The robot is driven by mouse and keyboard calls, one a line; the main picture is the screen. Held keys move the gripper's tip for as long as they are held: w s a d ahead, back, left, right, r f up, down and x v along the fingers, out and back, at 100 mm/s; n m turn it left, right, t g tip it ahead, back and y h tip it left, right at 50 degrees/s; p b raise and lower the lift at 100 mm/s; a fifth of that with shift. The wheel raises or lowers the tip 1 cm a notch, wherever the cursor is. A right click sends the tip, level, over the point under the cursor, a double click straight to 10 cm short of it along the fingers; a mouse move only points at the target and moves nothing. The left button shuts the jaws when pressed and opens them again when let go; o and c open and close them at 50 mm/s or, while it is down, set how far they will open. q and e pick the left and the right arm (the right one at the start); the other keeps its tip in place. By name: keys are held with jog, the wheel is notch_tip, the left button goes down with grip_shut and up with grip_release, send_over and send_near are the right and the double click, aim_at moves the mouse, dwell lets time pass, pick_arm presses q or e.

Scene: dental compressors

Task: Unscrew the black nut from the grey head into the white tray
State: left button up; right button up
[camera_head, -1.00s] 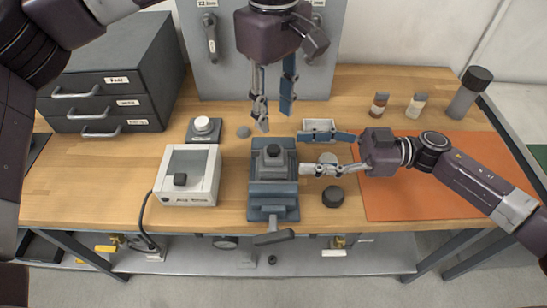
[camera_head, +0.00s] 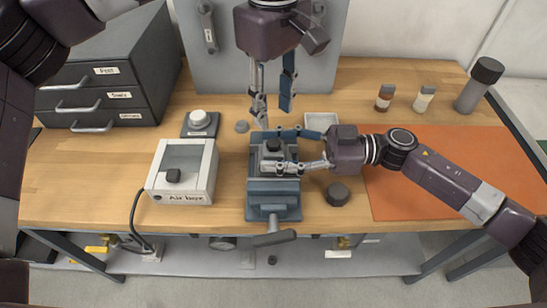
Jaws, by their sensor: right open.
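The black nut (camera_head: 273,145) sits on top of the grey head (camera_head: 272,155), which stands in the blue-grey vise (camera_head: 273,199). My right gripper (camera_head: 269,152) comes in from the right with its fingers spread, one behind and one in front of the head. It is open around the head and nut. My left gripper (camera_head: 272,107) hangs above and behind the vise, fingers pointing down and apart, empty. The white tray (camera_head: 321,121) lies behind my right gripper and is partly hidden by its far finger.
A white air box (camera_head: 207,180) stands left of the vise. A round black part (camera_head: 337,194) lies to its right. An orange mat (camera_head: 430,190) covers the right side. Small bottles (camera_head: 384,97) and a dark cylinder (camera_head: 480,85) stand at the back right. Drawers (camera_head: 100,95) stand at the left.

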aim_at(274, 142)
pick_arm(q)
jog(key=shift+s+r, duration=0.1)
pick_arm(e)
jog(key=shift+s+a, duration=0.1)
jog(key=shift+s, duration=0.05)
jog(key=shift+c, duration=0.6)
grip_shut()
pick_arm(q)
jog(key=m, duration=0.3)
jog(key=shift+m, duration=0.3)
jog(key=m, duration=0.5)
jog(key=shift+f, duration=4.05)
jog(key=shift+c, duration=0.7)
